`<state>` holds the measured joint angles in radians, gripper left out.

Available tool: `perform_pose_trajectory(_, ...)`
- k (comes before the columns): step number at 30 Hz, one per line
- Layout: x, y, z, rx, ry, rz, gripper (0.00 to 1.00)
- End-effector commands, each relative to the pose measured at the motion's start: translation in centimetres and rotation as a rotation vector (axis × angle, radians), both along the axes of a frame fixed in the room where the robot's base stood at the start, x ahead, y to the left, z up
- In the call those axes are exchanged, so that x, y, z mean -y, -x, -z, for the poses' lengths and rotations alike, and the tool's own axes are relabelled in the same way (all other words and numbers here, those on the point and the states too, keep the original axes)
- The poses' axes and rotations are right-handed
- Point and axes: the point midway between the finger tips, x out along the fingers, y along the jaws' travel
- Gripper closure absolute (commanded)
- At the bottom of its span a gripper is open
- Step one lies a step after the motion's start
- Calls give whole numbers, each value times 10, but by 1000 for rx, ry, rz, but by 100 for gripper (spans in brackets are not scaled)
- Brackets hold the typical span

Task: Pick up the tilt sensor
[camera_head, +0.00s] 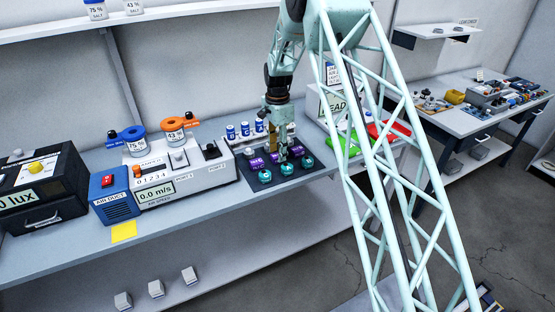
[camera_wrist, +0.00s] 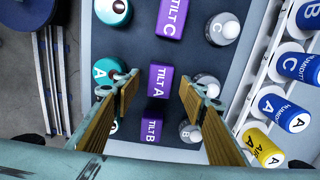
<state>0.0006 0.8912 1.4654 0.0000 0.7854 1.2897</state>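Three purple tilt sensors stand in a row on a dark tray (camera_wrist: 135,45). In the wrist view they are Tilt C (camera_wrist: 172,18), Tilt A (camera_wrist: 160,82) and Tilt B (camera_wrist: 152,130). My gripper (camera_wrist: 158,92) is open, with its two tan-padded fingers apart to the left and right of Tilt A. I see a gap on each side, so the fingers do not appear to touch it. In the head view my gripper (camera_head: 282,153) points down over the tray (camera_head: 263,184) and partly hides the sensor row.
Teal-topped round parts (camera_wrist: 113,70) stand left of the row and grey-white ones (camera_wrist: 222,28) right of it, close to the fingers. A white rack (camera_wrist: 262,88) of blue and yellow humidity and air cylinders lies farther right. A white airspeed box (camera_head: 185,172) stands left of the tray.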

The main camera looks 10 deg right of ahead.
Motion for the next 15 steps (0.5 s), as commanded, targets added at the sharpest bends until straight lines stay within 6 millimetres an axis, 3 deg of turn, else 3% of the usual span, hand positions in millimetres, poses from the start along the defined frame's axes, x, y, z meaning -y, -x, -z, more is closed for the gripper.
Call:
perform_pose_trajectory(6,0,0,20,-1,0,0,61)
perform_pose_trajectory(15,0,0,24,0,0,0,61)
